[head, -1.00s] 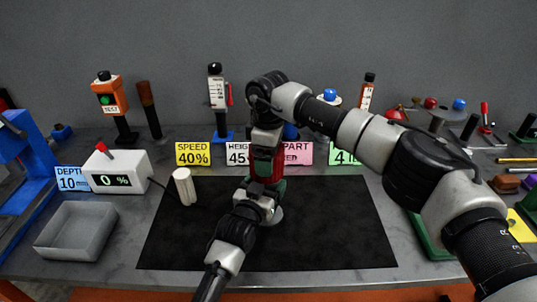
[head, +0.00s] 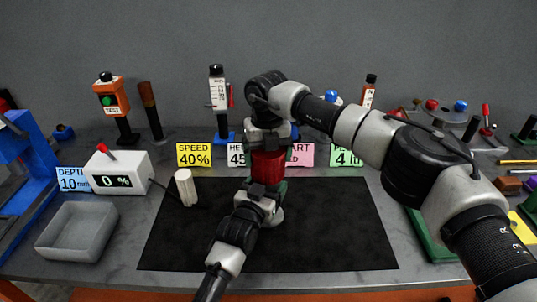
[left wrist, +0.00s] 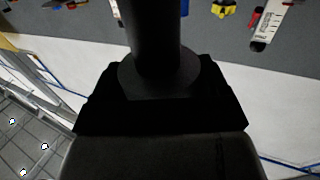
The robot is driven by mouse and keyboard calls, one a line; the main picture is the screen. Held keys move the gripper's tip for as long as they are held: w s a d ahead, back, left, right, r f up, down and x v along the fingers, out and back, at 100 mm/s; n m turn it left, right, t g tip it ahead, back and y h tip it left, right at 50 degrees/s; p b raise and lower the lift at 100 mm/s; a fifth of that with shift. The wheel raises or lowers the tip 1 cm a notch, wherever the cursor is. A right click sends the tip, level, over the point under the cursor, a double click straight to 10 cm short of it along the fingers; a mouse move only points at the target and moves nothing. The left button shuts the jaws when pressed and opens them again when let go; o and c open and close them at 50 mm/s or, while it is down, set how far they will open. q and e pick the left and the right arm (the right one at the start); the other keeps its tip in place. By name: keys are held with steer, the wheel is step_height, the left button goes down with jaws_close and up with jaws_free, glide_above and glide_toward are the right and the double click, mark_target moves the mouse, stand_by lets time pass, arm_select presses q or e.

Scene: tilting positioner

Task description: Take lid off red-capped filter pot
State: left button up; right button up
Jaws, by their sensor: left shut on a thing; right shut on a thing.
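The red cap (head: 268,167) of the filter pot stands upright near the middle of the mat in the head view. My right gripper (head: 267,150) reaches down from above and is shut on the cap. The pot's green body (head: 281,187) shows just below the cap, mostly hidden by my left gripper. My left gripper (head: 263,190) comes from the front and is shut on the pot low down. A pale round base (head: 278,217) shows beneath. Whether cap and body are apart cannot be told. The left wrist view shows mainly dark gripper parts.
A black mat (head: 340,235) lies under the pot, mostly clear. An empty grey tray (head: 75,232), a white display box (head: 120,172) and a white cylinder (head: 185,187) stand left. Label cards (head: 194,154) and several tools line the back. My right arm spans the right side.

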arm_select(q)
steer(key=shift+f, duration=0.1)
arm_select(e)
steer(key=n, duration=0.4)
steer(key=shift+a+r+n, duration=0.1)
steer(key=shift+n, duration=0.2)
steer(key=n, duration=1)
steer(key=shift+s+n, duration=0.2)
steer(key=shift+n, duration=0.2)
steer(key=n, duration=0.8)
steer(key=shift+s, duration=0.15)
steer(key=n, duration=0.7)
steer(key=shift+r, duration=0.25)
steer(key=shift+r, duration=0.9)
